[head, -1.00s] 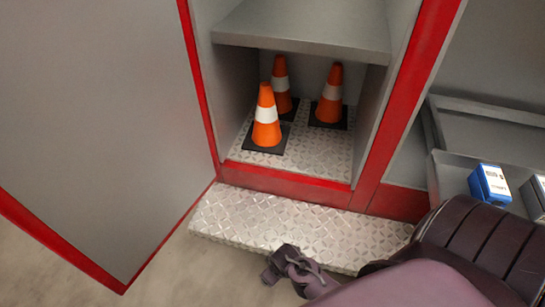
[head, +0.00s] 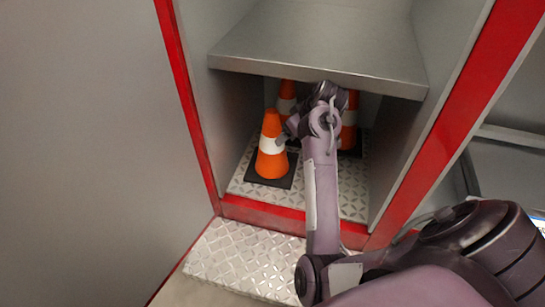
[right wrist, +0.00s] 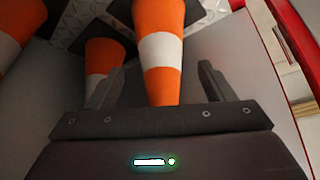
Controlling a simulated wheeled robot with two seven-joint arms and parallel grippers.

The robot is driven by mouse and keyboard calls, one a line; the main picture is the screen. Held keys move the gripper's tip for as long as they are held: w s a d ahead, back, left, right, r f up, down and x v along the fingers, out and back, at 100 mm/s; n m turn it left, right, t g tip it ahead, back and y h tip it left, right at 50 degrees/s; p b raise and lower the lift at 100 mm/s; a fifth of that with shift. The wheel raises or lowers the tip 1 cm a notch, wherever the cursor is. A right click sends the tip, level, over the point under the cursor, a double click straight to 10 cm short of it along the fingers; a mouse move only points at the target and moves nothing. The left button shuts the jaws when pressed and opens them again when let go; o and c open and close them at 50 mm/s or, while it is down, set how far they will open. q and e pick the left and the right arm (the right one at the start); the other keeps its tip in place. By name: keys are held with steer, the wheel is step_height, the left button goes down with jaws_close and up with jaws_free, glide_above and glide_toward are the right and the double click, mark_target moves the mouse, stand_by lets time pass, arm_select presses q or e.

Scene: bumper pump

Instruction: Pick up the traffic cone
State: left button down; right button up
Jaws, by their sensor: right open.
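Three orange cones with white bands and dark square bases stand in the lower compartment of the cabinet. The front-left cone (head: 270,161) is nearest the opening. Behind it is a back cone (head: 286,88), and the right cone (head: 349,132) is partly hidden by my right arm. My right gripper (head: 287,135) is inside the compartment beside the upper part of the front-left cone. In the right wrist view my right gripper (right wrist: 161,76) is open, with one cone (right wrist: 160,50) between its fingers; I cannot tell whether they touch it. My left gripper is out of view.
A grey shelf (head: 315,45) hangs close above the cones and my right wrist. The red cabinet frame (head: 262,214) edges the opening, with a metal step (head: 240,258) below. A grey door panel (head: 80,130) stands open at left.

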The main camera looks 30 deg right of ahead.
mark_target(276, 116)
steer(key=w, duration=0.5)
steer(key=shift+a+f, duration=0.1)
steer(key=shift+a, duration=0.15)
steer(key=shift+w, duration=0.35)
steer(key=shift+w+a, duration=0.2)
steer(key=shift+w, duration=0.85)
steer(key=shift+w+a+f+p, duration=0.15)
steer(key=shift+w+f+p, duration=0.15)
steer(key=shift+w+f, duration=0.85)
steer(key=shift+f, duration=0.15)
steer(key=shift+c, duration=0.5)
jaws_close()
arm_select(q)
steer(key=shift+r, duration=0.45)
